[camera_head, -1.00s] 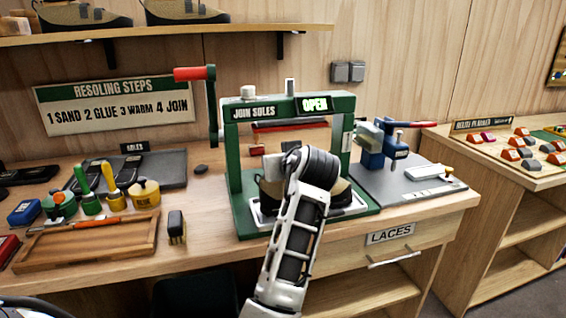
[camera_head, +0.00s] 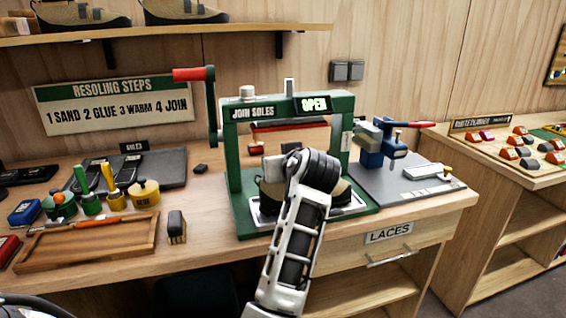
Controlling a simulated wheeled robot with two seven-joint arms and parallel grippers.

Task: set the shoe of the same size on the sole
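A green press marked JOIN SOLES (camera_head: 240,180) stands in the middle of the bench, its small screen reading OPEN. A beige and black shoe (camera_head: 340,191) sits low inside its frame, over the pale base plate, mostly hidden behind my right wrist. Whether a sole lies under it is hidden. My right gripper (camera_head: 275,167) is inside the press at the shoe; its fingers are hidden, so its grip cannot be seen. Two more shoes (camera_head: 82,14) (camera_head: 185,11) stand on the shelf. My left gripper is out of view.
A wooden tray (camera_head: 85,247), glue pots (camera_head: 145,193) and a brush (camera_head: 177,227) are left of the press. The press's red-handled crank (camera_head: 193,73) sticks out left. A blue clamp tool (camera_head: 370,157) stands close on its right. Bare bench lies in front.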

